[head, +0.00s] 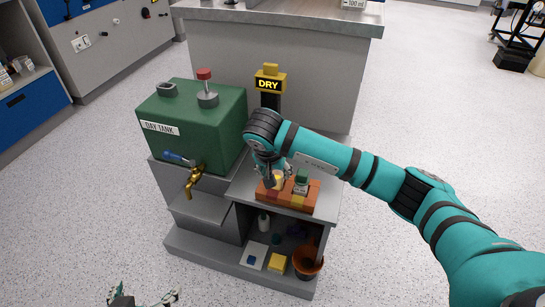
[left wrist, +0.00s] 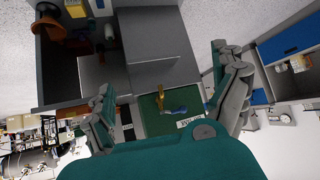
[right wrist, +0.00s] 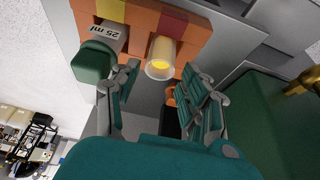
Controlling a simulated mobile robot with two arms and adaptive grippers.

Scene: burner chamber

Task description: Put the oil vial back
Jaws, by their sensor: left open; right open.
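An orange rack (head: 288,204) with yellow and red patches stands on the grey stand. A pale vial with yellow contents (right wrist: 161,58), probably the oil vial, sits at the rack; it also shows in the head view (head: 279,181). A green-capped 25 ml vial (right wrist: 96,57) is beside it. My right gripper (right wrist: 160,72) is open, with its fingers on either side of the yellow vial; whether they touch it cannot be told. In the head view the wrist partly hides these fingers. My left gripper (left wrist: 165,70) is open and empty, low at the head view's bottom edge (head: 143,300).
A green day tank (head: 195,125) with a brass tap (head: 194,181) stands left of the rack. A DRY sign (head: 268,84) rises behind. Floor around is clear.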

